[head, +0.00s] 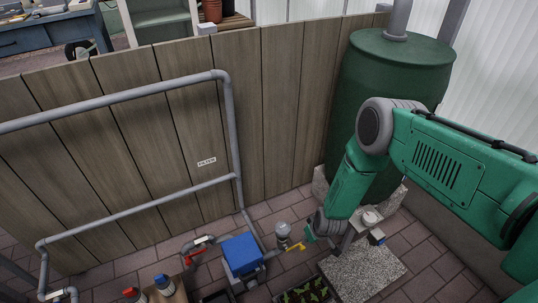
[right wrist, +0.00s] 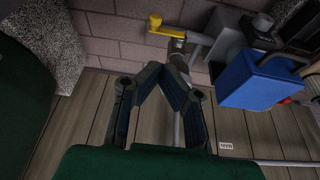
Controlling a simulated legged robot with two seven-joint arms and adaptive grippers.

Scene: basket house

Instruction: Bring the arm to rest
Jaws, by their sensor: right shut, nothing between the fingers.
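My right arm (head: 345,190) is green with grey joints and comes in from the right in the head view, bent down toward the floor. In the right wrist view its right gripper (right wrist: 168,72) has both dark fingers angled together, with nothing held between them. The grey pipe fitting with a yellow handle (right wrist: 160,25) shows just beyond the fingertips; I cannot tell the exact gap. My left arm and left gripper are not in view.
A green barrel (head: 390,85) stands behind the arm. A blue box (head: 241,254) and red-handled valve (head: 195,256) sit on pipework left of the gripper. A wooden fence (head: 290,90) with grey pipes (head: 228,120) stands behind. A speckled stone slab (head: 365,272) lies below.

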